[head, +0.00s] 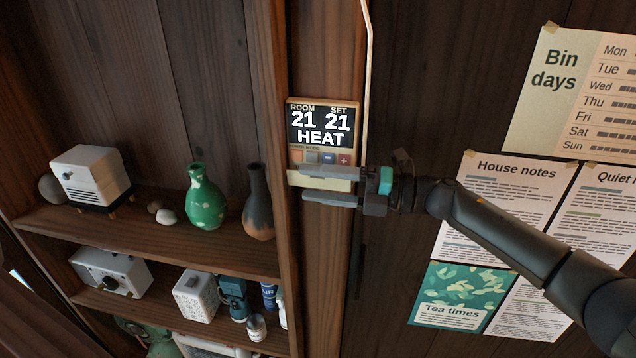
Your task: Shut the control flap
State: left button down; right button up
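The wall control panel (320,123) is on the wooden post, its lit display reading ROOM 21, SET 21, HEAT. A row of small coloured buttons (328,158) shows uncovered below the display. The control flap (322,184) appears as a pale strip under the buttons, hanging down open; my fingers partly cover it. My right gripper (303,183) reaches in from the right, its two fingers apart one above the other, in front of the flap. Nothing shows held between them. Whether a finger touches the flap I cannot tell. My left gripper is out of view.
A shelf (130,236) left of the post holds a white device (90,178), a green vase (207,200) and a dark vase (258,205). A pale cable (368,70) runs down beside the panel. Paper notices (505,205) hang on the wall at right.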

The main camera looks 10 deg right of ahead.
jog(key=shift+o, duration=0.6)
jog(key=shift+d, duration=0.2)
jog(key=b+v, duration=0.4)
jog(key=v, duration=1.1)
jog(key=shift+b, duration=0.3)
jog(key=shift+s+a, duration=0.1)
jog(key=shift+a, duration=0.1)
